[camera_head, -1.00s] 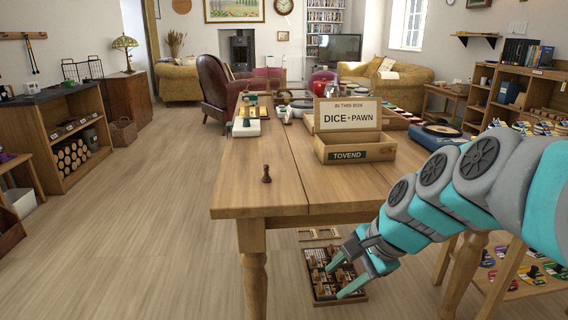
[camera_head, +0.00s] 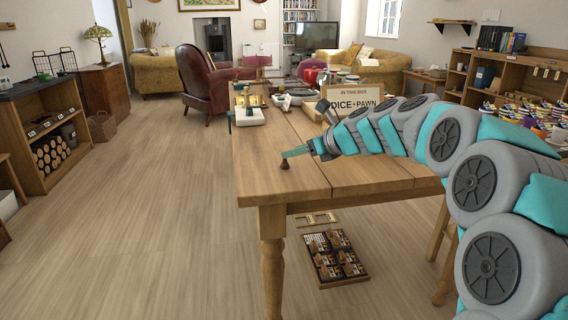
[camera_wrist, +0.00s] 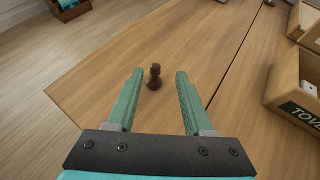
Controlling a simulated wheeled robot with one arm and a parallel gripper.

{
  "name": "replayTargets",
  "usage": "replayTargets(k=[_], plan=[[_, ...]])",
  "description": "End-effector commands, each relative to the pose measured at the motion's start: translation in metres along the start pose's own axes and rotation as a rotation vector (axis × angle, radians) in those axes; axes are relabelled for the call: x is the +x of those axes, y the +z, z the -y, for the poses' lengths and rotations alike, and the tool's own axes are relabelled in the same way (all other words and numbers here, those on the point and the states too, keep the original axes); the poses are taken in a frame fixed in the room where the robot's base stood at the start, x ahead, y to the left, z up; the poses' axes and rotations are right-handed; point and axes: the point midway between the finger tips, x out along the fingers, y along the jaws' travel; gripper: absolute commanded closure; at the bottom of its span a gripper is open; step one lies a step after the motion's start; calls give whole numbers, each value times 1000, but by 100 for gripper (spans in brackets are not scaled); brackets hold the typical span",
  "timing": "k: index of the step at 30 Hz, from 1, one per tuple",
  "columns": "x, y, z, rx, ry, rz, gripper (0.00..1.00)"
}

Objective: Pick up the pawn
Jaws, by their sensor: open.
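The pawn (camera_wrist: 154,78) is a small dark brown piece standing upright on the wooden table (camera_wrist: 100,80). In the wrist view it stands between and slightly beyond the tips of my gripper (camera_wrist: 158,74), touching neither green finger. My gripper is open and empty.
A wooden box with a "DICE + PAWN" sign (camera_head: 352,103) stands on the table behind my arm. A white-and-green item (camera_head: 249,116) lies farther back. A box of small pieces (camera_head: 335,262) is on the floor beneath the table. The tabletop around the pawn is clear.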

Motion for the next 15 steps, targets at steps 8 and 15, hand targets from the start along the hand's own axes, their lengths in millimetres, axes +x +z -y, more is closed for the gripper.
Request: replayTargets(k=[8, 15], plan=[[39, -5, -6, 0, 1, -4, 49], [47, -4, -6, -1, 0, -2, 49]])
